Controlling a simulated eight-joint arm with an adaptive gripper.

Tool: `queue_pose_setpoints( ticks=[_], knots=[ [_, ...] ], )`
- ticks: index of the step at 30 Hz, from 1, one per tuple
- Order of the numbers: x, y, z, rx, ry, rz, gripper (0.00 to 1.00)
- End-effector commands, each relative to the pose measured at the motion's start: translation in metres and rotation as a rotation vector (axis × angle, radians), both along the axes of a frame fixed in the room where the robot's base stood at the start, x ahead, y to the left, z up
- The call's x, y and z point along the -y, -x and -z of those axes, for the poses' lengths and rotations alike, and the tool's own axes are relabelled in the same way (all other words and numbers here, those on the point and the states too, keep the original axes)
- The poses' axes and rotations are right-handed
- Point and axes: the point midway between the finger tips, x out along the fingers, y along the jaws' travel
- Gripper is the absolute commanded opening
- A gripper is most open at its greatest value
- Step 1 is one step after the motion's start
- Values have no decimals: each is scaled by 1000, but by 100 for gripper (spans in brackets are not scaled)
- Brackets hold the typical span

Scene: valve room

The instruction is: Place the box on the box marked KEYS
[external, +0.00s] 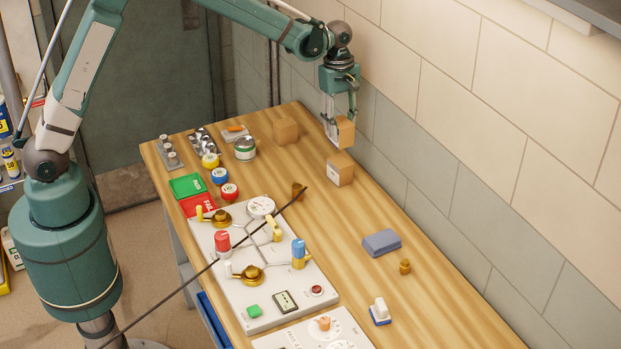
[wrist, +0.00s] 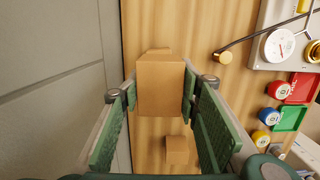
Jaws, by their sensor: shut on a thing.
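My gripper (external: 340,122) is shut on a small brown box (external: 346,132), held above the table near the wall. The held box (wrist: 161,85) fills the space between the green finger pads in the wrist view. A second brown box (external: 340,168) stands on the table just below it, with a small pale mark on its left side that I cannot read. In the wrist view only an edge of this lower box (wrist: 158,50) shows past the held one. A third brown box (external: 286,130) stands farther back; no lettering is readable on it.
A valve panel (external: 205,240) lies along the table's left side. Tape rolls (external: 220,176), a tin (external: 245,149) and red and green cards (external: 187,186) are behind it. A blue-grey block (external: 381,242) lies in front of the boxes. The wall (external: 440,110) borders the right.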

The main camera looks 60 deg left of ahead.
Motion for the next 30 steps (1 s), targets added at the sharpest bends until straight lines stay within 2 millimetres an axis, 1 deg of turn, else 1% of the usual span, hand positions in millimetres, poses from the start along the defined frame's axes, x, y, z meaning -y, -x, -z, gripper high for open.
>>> queue_pose_setpoints(
  ticks=[1, 3, 6, 10, 20, 23, 30],
  knots=[
    [0, 0, 8, 0, 0, 0, 18],
    [0, 0, 17, 0, 0, 0, 18],
    [0, 0, 27, 0, 0, 0, 18],
    [0, 0, 32, 0, 0, 0, 18],
    [0, 0, 33, 0, 0, 0, 18],
    [0, 0, 40, 0, 0, 0, 18],
    [0, 0, 64, 0, 0, 0, 18]
  ],
)
